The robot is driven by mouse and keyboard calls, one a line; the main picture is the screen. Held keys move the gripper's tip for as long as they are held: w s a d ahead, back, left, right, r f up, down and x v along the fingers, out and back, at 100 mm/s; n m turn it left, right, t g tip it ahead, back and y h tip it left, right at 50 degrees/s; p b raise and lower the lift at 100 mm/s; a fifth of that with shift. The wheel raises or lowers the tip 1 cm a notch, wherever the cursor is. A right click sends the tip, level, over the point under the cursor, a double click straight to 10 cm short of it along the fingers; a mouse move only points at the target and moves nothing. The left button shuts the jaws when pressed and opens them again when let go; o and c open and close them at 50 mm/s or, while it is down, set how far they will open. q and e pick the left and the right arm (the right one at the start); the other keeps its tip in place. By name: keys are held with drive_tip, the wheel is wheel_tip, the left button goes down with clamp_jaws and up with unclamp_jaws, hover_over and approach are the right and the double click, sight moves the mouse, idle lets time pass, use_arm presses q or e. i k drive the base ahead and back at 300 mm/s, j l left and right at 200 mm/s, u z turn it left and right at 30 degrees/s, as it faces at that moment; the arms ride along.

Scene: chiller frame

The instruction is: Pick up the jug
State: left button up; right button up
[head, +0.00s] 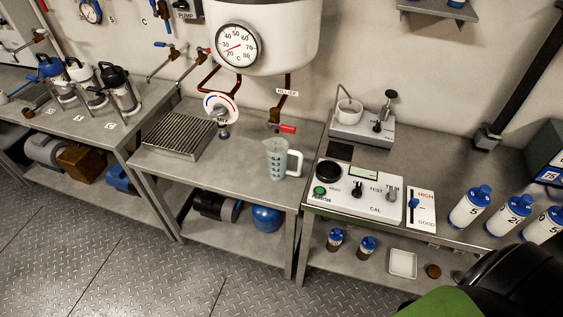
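The jug (277,161) is a translucent measuring jug with dark markings on its side. It stands upright on the middle metal table (235,174), near that table's right end. Its white handle (295,164) points to the right. It looks empty, but I cannot tell for sure. The tap with a red lever (287,129) is above and just behind it. Neither of my grippers shows in the head view, and nothing touches the jug.
A ribbed metal grate (180,136) lies left of the jug. The white control panel (357,191) is close on its right, on another bench. Blue-capped bottles (470,207) stand farther right. A large dark and green shape (500,290) covers the bottom right corner.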

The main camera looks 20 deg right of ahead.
sight(277, 150)
drive_tip(key=i+j+z, duration=0.2)
drive_tip(key=z, duration=0.25)
drive_tip(key=i+j+z, duration=0.15)
drive_tip(key=j+z, duration=0.15)
drive_tip(key=z, duration=0.15)
drive_tip(key=i+j+z, duration=0.1)
drive_tip(key=j+z, duration=0.3)
drive_tip(key=l, duration=0.1)
